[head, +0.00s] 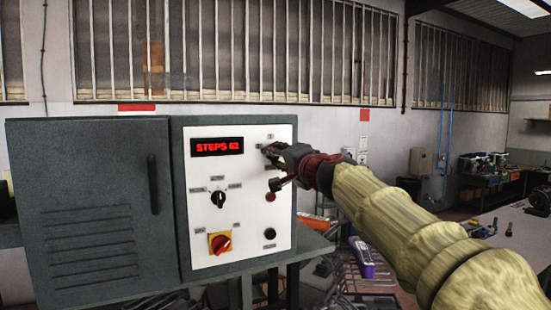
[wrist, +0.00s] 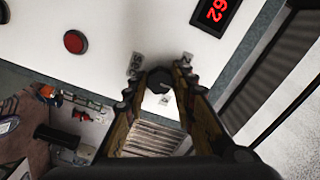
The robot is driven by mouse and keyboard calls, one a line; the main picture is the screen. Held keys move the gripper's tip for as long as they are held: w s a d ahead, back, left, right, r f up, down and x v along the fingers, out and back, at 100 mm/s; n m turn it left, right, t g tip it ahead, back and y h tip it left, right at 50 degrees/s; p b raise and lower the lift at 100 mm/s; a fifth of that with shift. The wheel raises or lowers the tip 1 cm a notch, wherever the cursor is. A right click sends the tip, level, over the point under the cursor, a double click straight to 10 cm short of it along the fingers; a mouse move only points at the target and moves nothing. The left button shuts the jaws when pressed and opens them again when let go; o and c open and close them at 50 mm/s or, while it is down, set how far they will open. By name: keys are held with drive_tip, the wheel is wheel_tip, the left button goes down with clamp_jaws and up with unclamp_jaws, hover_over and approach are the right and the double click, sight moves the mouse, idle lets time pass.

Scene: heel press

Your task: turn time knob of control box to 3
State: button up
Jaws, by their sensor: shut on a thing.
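My gripper (head: 271,165) is at the panel's upper right. In the wrist view my gripper's fingers (wrist: 159,74) close around a black knob (wrist: 160,84). This upper right knob is mostly hidden by my gripper in the head view. Another black knob (head: 218,198) sits below the display.
Below are a yellow and red switch (head: 221,243), a red button (head: 271,197) and a black button (head: 270,234). A grey cabinet door (head: 95,205) with a handle is at left. Tools lie on a bench (head: 495,178) at far right.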

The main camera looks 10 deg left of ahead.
drive_tip(key=o, duration=1.2)
drive_tip(key=shift+c, duration=0.2)
drive_tip(key=shift+d, duration=0.1)
drive_tip(key=v, duration=1.2)
